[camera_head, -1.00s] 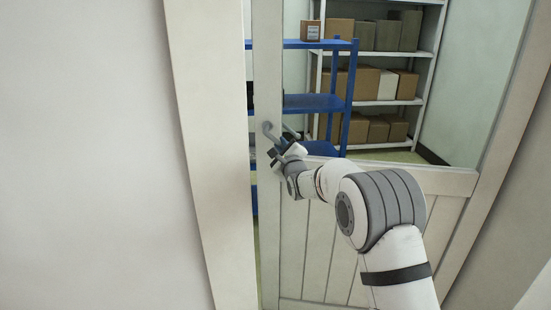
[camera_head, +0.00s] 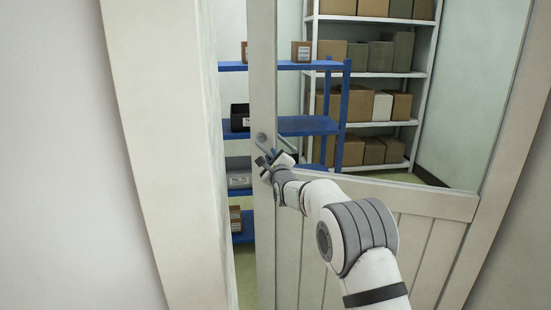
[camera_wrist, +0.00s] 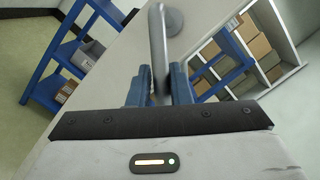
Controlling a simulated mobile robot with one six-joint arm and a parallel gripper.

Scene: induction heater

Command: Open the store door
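The store door (camera_head: 430,250) is pale, with a large window above and vertical boards below. It stands ajar, with a gap between its left edge and the door frame (camera_head: 165,150). The metal door handle (camera_head: 264,142) is near the door's left edge. My gripper (camera_head: 272,160) is at the handle. In the wrist view, the handle (camera_wrist: 158,40) runs between the two blue fingers of my gripper (camera_wrist: 160,88), which appear shut on it. The handle's contact with the fingertips is partly hidden.
Through the gap and window, a blue shelf rack (camera_head: 310,125) with boxes shows beyond the door. A white shelf rack (camera_head: 428,60) with several cardboard boxes stands farther back. A white wall (camera_head: 60,160) is at the left. The floor in the gap looks clear.

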